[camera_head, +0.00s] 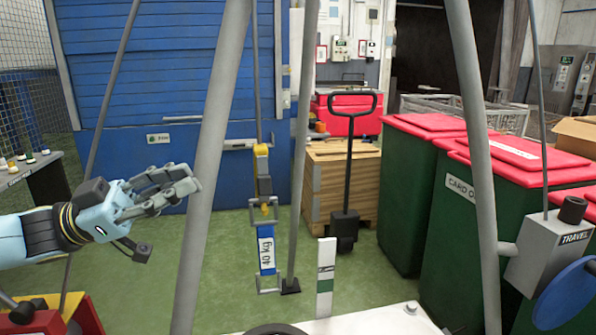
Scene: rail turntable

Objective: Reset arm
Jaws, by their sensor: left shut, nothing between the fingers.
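My left gripper (188,180) reaches in from the left on a light blue arm. Its grey fingers are closed and point right, with nothing held. It hangs in free air in front of the blue slatted wall, just left of a thick grey slanted pole (212,150). A small camera sits under the wrist. My right arm and right gripper do not show.
A blue weight marked 40 kg (266,250) hangs under a yellow hook block. A grey box marked TRAVEL (549,255) with a blue disc (567,296) is at right. Green bins with red lids (490,215) and a pallet jack (345,225) stand behind.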

